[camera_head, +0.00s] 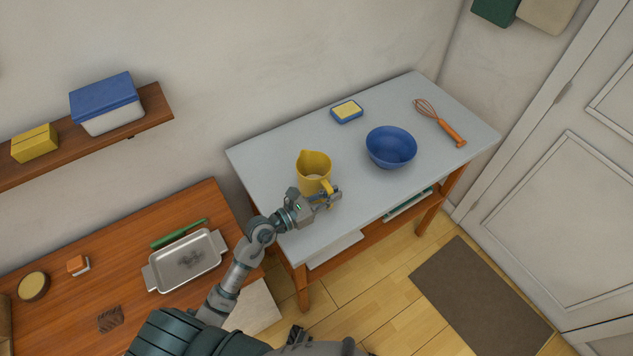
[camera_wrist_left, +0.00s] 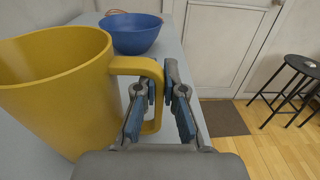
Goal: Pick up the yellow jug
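The yellow jug (camera_head: 313,165) stands upright at the near left part of the grey table, its handle toward my left gripper. In the left wrist view the jug (camera_wrist_left: 62,90) fills the left side. My left gripper (camera_head: 328,196) is at the handle; in the left wrist view its fingers (camera_wrist_left: 159,88) lie on both sides of the handle, one inside the loop and one outside. The pads look closed against it, though the contact is partly hidden. I see no clear gap under the jug. My right gripper is not in view.
On the grey table (camera_head: 270,150), a blue bowl (camera_head: 390,150) stands right of the jug, with a sponge (camera_head: 347,111) behind and a whisk (camera_head: 440,124) at far right. A metal tray (camera_head: 187,262) lies on the wooden counter. Black stools (camera_wrist_left: 295,85) stand right in the wrist view.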

